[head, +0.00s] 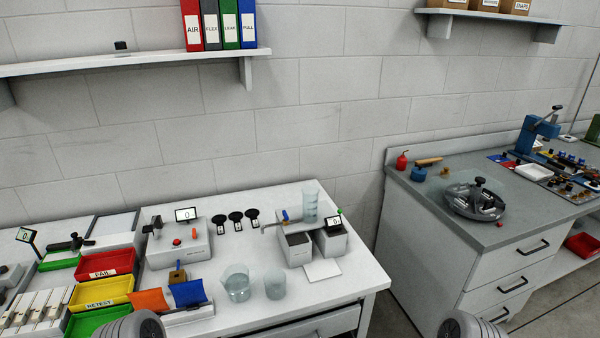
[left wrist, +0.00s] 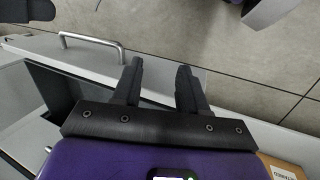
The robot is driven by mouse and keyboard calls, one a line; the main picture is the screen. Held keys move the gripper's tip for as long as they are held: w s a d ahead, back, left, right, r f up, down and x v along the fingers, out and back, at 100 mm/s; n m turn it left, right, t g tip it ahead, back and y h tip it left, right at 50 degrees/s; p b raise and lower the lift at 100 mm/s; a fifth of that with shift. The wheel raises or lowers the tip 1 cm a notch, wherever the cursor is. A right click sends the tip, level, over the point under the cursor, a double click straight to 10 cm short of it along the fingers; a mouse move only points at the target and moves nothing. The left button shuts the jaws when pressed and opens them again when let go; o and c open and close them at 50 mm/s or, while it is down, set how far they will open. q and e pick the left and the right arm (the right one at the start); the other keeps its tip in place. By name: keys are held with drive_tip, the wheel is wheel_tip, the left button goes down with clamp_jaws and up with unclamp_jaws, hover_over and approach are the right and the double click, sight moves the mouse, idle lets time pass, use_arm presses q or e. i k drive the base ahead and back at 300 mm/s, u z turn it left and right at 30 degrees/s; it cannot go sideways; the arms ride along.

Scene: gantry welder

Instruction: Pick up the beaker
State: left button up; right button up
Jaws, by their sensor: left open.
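A clear glass beaker (head: 237,285) with a flared rim stands upright on the white bench (head: 340,290), near its front edge. A smaller clear glass vessel (head: 275,286) stands close to its right. My left gripper (left wrist: 160,68) shows in the left wrist view, its two dark fingers apart with nothing between them. Neither beaker nor glass vessel shows in that view. The fingers are over a drawer front and the floor. My right gripper is not in view.
A tall clear cylinder (head: 310,205) stands behind on a grey device. Red, yellow and green trays are farther left.

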sight(275, 279)
drive_tip(key=u, duration=0.45)
drive_tip(key=k, duration=1.05)
drive_tip(key=z, duration=0.05)
drive_tip(key=i, duration=0.55)
drive_tip(key=z, duration=0.3)
